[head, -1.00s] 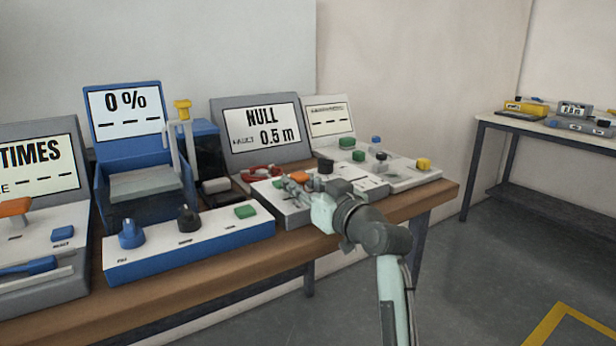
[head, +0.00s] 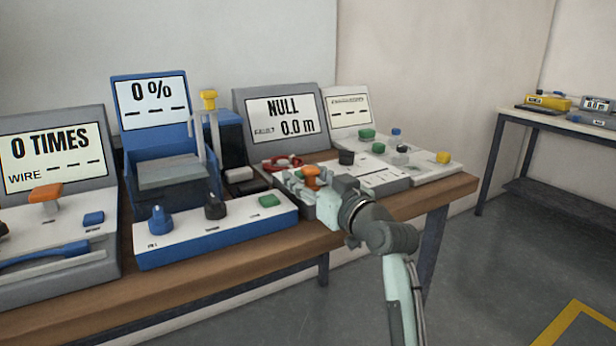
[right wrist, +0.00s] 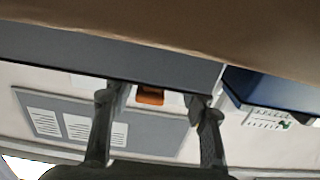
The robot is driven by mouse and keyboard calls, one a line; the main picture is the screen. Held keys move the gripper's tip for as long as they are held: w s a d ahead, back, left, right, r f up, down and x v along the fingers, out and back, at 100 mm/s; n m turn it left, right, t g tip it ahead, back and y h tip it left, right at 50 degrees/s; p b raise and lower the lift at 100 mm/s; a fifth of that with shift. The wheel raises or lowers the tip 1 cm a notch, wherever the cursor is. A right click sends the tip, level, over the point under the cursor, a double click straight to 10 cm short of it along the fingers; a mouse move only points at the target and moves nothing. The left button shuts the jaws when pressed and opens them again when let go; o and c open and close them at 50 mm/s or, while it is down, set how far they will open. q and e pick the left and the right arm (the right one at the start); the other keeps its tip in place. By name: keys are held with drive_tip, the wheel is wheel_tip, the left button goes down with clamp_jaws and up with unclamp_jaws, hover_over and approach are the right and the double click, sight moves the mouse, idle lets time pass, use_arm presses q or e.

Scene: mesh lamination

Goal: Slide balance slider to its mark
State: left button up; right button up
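The orange slider knob (head: 311,175) stands on the white-topped console of the NULL instrument, whose screen (head: 284,118) reads "NULL" and "0.0 m". My right gripper (head: 303,184) is at this console beside the knob. In the right wrist view, the orange knob (right wrist: 150,95) shows between the two spread fingers of my right gripper (right wrist: 154,98), with a gap on each side. The gripper is open and does not hold the knob. The slider's mark cannot be made out; the gripper and wrist hide part of the console. My left gripper is not in view.
A black knob (head: 346,157) and a red coiled lead (head: 282,162) are close to my right gripper. The blue instrument's control panel (head: 230,228) stands to the left. A panel with green, blue and yellow knobs (head: 443,157) lies to the right. The wooden bench edge (head: 240,260) runs in front.

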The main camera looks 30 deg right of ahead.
drive_tip(key=shift+d, duration=0.1)
drive_tip(key=shift+s, duration=0.3)
drive_tip(key=s, duration=0.7)
drive_tip(key=shift+d, duration=0.1)
